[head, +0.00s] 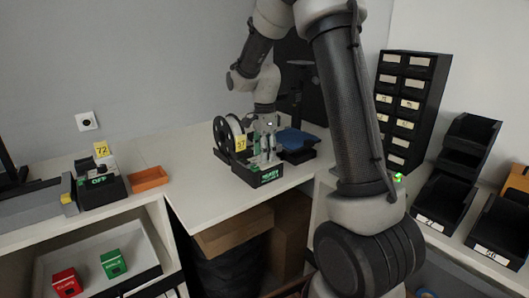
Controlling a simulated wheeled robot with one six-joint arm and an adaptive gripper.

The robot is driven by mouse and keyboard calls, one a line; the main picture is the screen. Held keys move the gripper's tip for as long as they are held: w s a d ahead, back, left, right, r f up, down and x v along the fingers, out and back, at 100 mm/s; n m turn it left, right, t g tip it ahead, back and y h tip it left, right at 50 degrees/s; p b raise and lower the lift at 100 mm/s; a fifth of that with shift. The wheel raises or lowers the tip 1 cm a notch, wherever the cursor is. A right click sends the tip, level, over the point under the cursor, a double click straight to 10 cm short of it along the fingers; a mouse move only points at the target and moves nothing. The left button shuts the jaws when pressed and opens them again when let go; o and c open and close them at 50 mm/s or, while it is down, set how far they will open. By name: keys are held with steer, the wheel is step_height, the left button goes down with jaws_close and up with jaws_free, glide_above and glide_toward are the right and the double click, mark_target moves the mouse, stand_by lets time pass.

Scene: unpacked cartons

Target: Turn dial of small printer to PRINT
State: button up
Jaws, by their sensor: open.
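A small black machine (262,176) with a green label on its front and a yellow 57 tag stands on the white table, beside a large white-and-black reel (229,134). A second small black device (98,190) with a green-marked front and a yellow 72 tag stands on the left counter. I cannot tell for sure which is the small printer, and the dial and its setting are too small to read. My gripper (267,142) points down just above the 57 machine, open; its fingers are small and partly lost against the machine. I cannot tell whether they touch it.
A blue-topped black device (295,142) stands close right of my gripper. An orange tray (149,179) lies on the left counter. A black drawer cabinet (408,108) and black bins (446,196) stand at the right. Red (66,282) and green (113,264) boxes sit below left. The table's front left is clear.

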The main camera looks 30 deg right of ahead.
steer(key=shift+r, duration=0.1)
step_height(320, 180, up, 12)
stand_by(0.4)
stand_by(0.3)
steer(key=s+r+n+t, duration=0.1)
steer(key=s+n+t, duration=0.3)
steer(key=s+n, duration=1.5)
steer(key=s, duration=0.9)
steer(key=shift+s, duration=0.35)
